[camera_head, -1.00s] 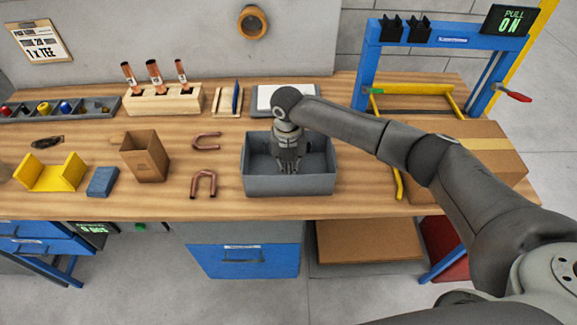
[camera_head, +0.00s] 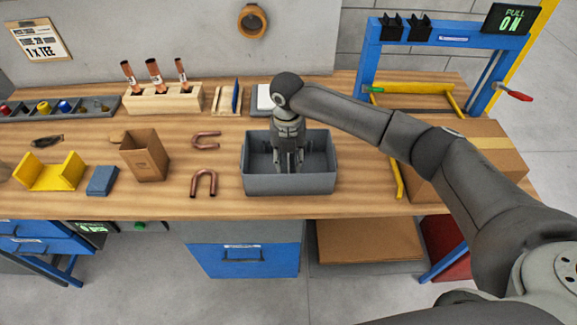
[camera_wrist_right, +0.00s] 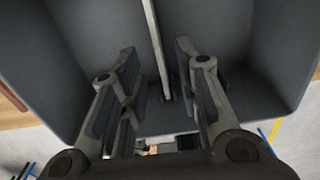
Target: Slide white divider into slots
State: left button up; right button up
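The grey bin (camera_head: 290,184) stands on the workbench, and its inside fills the right wrist view (camera_wrist_right: 75,50). The divider (camera_wrist_right: 157,45) shows there as a thin upright panel with a pale edge, inside the bin. In the head view it is hidden or too small to make out. My right gripper (camera_head: 289,168) points down into the bin. In the wrist view its fingers (camera_wrist_right: 156,58) are apart, one on each side of the divider, with gaps to it. Whether the divider's ends sit in slots cannot be seen. My left gripper is not in view.
Behind the bin lies a pale flat item (camera_head: 264,98), beside a small rack with a blue panel (camera_head: 237,98). Bent copper tubes (camera_head: 204,182) lie left of the bin. A cardboard box (camera_head: 470,165) stands to the right. A blue frame (camera_head: 366,65) rises behind.

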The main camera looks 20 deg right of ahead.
notch_tip(320, 180, up, 9)
jog(key=shift+f, duration=0.2)
jog(key=shift+s+f, duration=0.1)
jog(key=shift+f, duration=0.05)
dwell(0.4)
